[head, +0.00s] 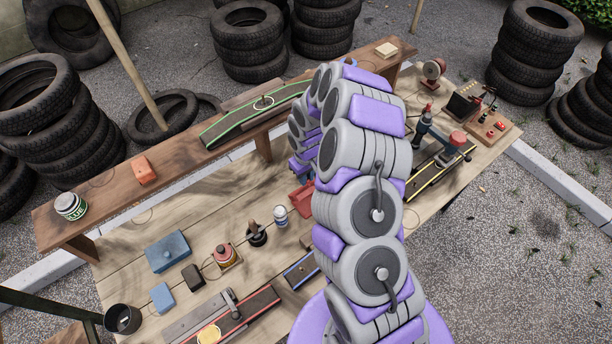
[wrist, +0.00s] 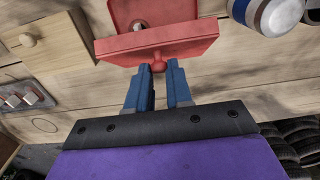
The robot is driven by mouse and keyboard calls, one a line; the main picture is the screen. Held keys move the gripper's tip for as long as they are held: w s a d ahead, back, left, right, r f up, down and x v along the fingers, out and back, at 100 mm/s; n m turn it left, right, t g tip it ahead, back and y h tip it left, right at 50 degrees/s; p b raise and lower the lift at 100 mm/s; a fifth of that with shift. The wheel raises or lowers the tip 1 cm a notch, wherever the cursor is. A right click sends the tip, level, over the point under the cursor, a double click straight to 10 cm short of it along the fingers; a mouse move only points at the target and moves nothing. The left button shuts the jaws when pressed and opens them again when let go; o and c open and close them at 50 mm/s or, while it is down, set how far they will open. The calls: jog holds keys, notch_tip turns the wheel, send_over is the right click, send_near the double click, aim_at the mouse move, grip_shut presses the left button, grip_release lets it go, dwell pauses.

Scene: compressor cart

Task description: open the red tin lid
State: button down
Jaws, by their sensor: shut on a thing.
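The red tin (head: 302,198) is on the wooden bench in the head view, partly hidden behind my arm. In the wrist view the red lid (wrist: 158,42) is a broad slab across the upper middle, with a small red knob on its near edge. Beyond it is another red surface of the tin (wrist: 155,12) with a small round metal piece on or in it. I cannot tell how far the lid is tilted. My gripper (wrist: 159,70) has its blue fingers shut on the knob. In the head view my arm mostly hides the gripper.
A white and blue can (wrist: 272,14) is close to the right of the tin in the wrist view. A wooden box (wrist: 40,42) with a knob is at left. A raised wooden shelf (head: 105,205) runs along the bench's back.

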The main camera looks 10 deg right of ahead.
jog(key=shift+w+a, duration=0.1)
jog(key=shift+w, duration=0.2)
jog(key=shift+w+a+g+h, duration=0.15)
jog(key=shift+w+g+h, duration=0.15)
jog(key=shift+w+g, duration=0.3)
jog(key=shift+w+a+f, duration=0.35)
jog(key=shift+w, duration=0.45)
jog(key=shift+w+a+f, duration=0.3)
jog(key=shift+w+a, duration=0.1)
jog(key=shift+w, duration=0.45)
jog(key=shift+w+a+f, duration=0.35)
jog(key=shift+w, duration=0.45)
jog(key=c, duration=1)
grip_release()
jog(key=shift+f, duration=0.1)
jog(key=shift+c, duration=0.2)
